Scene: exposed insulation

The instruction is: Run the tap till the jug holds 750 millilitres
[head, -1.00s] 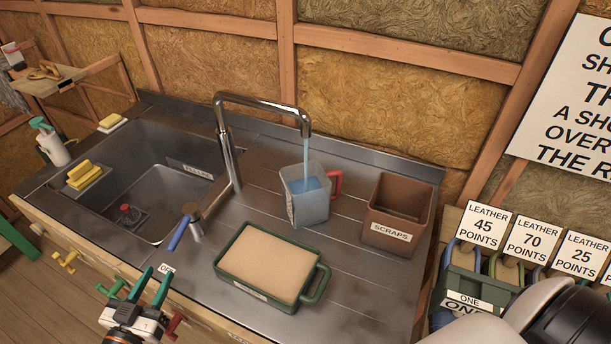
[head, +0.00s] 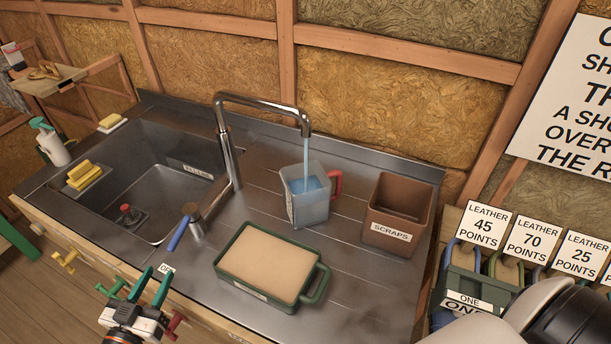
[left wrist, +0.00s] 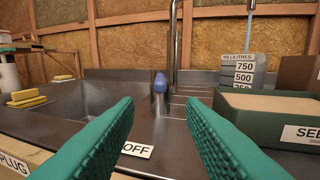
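The tap (head: 228,150) is running, and a blue stream (head: 306,155) falls into the clear jug (head: 308,207) with a red handle. Blue water stands partway up the jug. The scale reads 750, 500 and 250 on the jug in the left wrist view (left wrist: 243,70); I cannot tell the level against it. The tap's blue lever (head: 179,235) points toward the front, near the OFF label (head: 166,270). My left gripper (head: 156,275) is open and empty before the counter's front edge, apart from the lever. In the left wrist view the lever's end (left wrist: 160,83) shows between the fingers.
A green-handled tray labelled SEE... (left wrist: 304,134) stands right of the lever. A brown scraps bin (head: 399,205) is right of the jug. The sink (head: 160,165) with a red plug lies left.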

